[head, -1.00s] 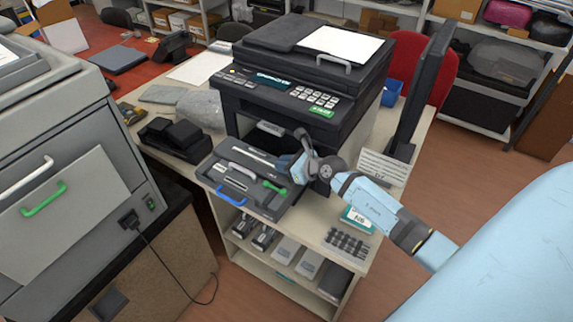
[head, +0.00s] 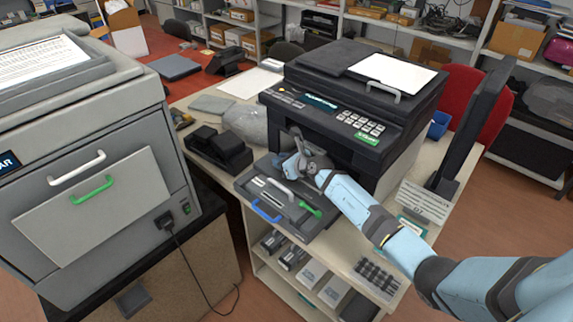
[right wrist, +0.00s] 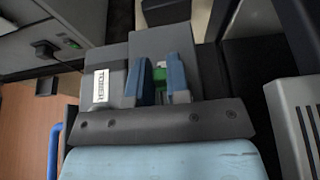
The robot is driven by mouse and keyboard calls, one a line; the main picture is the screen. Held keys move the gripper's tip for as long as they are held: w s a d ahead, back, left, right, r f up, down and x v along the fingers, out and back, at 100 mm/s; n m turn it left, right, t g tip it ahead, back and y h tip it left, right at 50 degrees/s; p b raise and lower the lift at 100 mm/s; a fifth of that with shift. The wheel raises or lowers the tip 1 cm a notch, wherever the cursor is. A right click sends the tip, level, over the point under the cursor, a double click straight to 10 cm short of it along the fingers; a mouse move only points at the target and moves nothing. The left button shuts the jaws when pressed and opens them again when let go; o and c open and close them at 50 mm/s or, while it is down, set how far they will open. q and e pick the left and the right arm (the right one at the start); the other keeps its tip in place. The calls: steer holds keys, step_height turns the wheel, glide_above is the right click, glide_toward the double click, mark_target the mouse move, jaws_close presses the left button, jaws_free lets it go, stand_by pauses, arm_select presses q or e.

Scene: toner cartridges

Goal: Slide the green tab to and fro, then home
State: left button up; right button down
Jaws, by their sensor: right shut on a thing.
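The dark tray (head: 243,184) is pulled out from the front of the black printer (head: 335,118). My right gripper (head: 290,166) is over the back of this tray, against the printer's front opening. In the right wrist view, its two blue fingers (right wrist: 160,80) are shut on the small green tab (right wrist: 159,74). The tab shows as a green patch between them, with a grey cartridge part beside it bearing a white label (right wrist: 101,88). In the head view the tab is hidden behind the gripper. My left gripper is out of view.
The tray carries a green handle (head: 310,209), a grey handle and a blue handle (head: 265,211) at its front. A large grey machine (head: 95,185) stands at left. A monitor (head: 475,120) stands right of the printer. Cartridges fill the shelves below.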

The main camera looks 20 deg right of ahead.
steer(key=shift+w+r, duration=0.1)
steer(key=shift+r, duration=0.05)
steer(key=c, duration=1.2)
jaws_free()
steer(key=shift+a, duration=0.1)
steer(key=shift+o, duration=0.6)
steer(key=shift+w+a, duration=0.1)
steer(key=shift+w, duration=0.05)
steer(key=v, duration=1.3)
steer(key=shift+s+d, duration=0.25)
steer(key=shift+s, duration=0.15)
